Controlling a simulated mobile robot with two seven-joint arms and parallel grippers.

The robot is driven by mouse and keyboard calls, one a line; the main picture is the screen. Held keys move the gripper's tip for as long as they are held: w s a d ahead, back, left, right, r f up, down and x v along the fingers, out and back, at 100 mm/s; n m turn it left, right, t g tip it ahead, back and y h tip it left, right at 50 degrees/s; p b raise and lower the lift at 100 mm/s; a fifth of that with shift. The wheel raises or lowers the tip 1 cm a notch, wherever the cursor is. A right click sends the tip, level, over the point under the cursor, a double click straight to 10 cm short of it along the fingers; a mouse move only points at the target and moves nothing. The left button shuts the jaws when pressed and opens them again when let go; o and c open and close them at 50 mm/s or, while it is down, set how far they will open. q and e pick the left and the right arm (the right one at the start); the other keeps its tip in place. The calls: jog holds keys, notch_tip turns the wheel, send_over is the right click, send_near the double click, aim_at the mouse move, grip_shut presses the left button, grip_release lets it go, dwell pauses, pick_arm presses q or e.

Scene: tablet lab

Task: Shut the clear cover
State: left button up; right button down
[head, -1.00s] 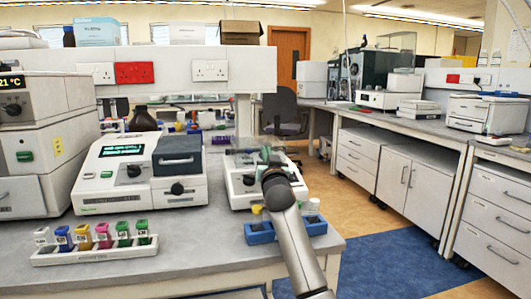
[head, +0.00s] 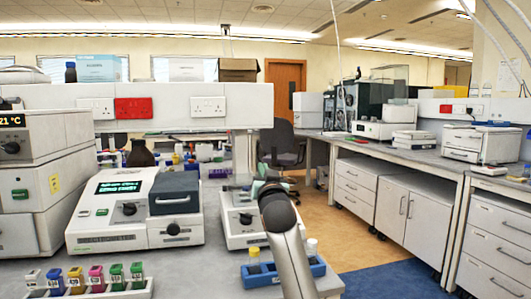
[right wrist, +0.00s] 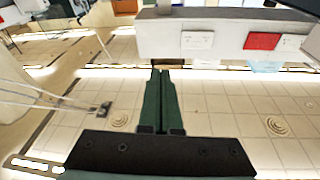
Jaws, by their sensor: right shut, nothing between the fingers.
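The clear cover (head: 236,184) is a faint see-through panel at the top of the white instrument (head: 236,238) on the near bench. It seems to stand raised, but its exact angle is hard to tell. My right gripper (head: 260,186), with green fingers, is at the cover's right side in the head view. My wrist hides part of the cover and of the instrument. I cannot tell whether the fingers touch the cover. In the right wrist view the fingers (right wrist: 160,102) are together and empty, and the cover cannot be made out. My left gripper is not in view.
A white instrument with a dark block (head: 175,195) stands close on the left. A blue rack (head: 283,272) with small vials sits in front, beside my right forearm. A rack of coloured bottles (head: 95,290) is at the front left. A panel with sockets (head: 180,103) rises behind.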

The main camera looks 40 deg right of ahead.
jog(key=s+a+r+p, duration=0.1)
jog(key=s+a+r, duration=0.4)
jog(key=s+a, duration=0.1)
jog(key=shift+s+a+r, duration=0.3)
jog(key=shift+s+r, duration=0.05)
jog(key=shift+s, duration=0.55)
jog(key=shift+s+f, duration=0.1)
